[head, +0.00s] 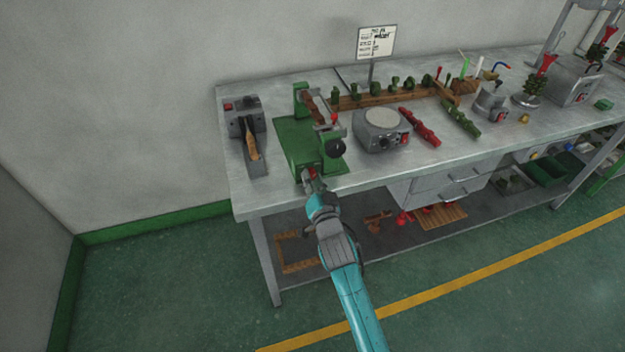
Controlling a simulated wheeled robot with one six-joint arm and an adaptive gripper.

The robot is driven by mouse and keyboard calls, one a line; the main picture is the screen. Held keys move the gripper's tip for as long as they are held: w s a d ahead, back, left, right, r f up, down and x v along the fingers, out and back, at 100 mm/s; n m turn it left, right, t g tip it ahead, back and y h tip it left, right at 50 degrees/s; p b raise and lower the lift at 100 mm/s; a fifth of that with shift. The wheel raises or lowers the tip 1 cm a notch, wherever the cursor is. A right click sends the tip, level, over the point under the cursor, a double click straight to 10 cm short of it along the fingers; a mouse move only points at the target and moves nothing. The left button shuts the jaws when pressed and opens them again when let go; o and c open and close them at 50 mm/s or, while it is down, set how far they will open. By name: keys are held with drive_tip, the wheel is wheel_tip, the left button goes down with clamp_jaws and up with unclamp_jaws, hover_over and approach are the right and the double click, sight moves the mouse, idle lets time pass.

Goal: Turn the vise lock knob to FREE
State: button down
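The green vise (295,135) stands near the left end of the bench. A black round knob (336,148) shows at its right side. A small red part (312,172) shows low on its front edge. I cannot tell which of these is the lock knob, and no FREE marking is readable. My gripper (314,184) is at the vise's front edge, right at the small red part. It is too small and too covered by my own wrist to tell whether the fingers touch or hold that part, or whether they are open.
The grey bench (240,205) has a dark tool with a wooden handle (252,146) left of the vise. A grey round-topped unit (382,132) stands close on the right, beside red (420,128) and green (461,118) tools. A sign (376,42) stands behind. Floor in front is clear.

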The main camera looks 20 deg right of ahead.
drive_tip(key=shift+n, duration=0.3)
drive_tip(key=n, duration=0.3)
drive_tip(key=shift+f+n, duration=0.1)
drive_tip(key=shift+n, duration=0.2)
drive_tip(key=n, duration=0.4)
drive_tip(key=shift+d+n, duration=0.1)
drive_tip(key=shift+n, duration=0.2)
drive_tip(key=n, duration=0.4)
drive_tip(key=shift+n+t+y, duration=0.3)
drive_tip(key=shift+n, duration=0.1)
drive_tip(key=n, duration=0.4)
drive_tip(key=shift+d+n, duration=0.1)
drive_tip(key=shift+n, duration=0.3)
drive_tip(key=c, duration=0.9)
unclamp_jaws()
drive_tip(key=shift+o, duration=0.2)
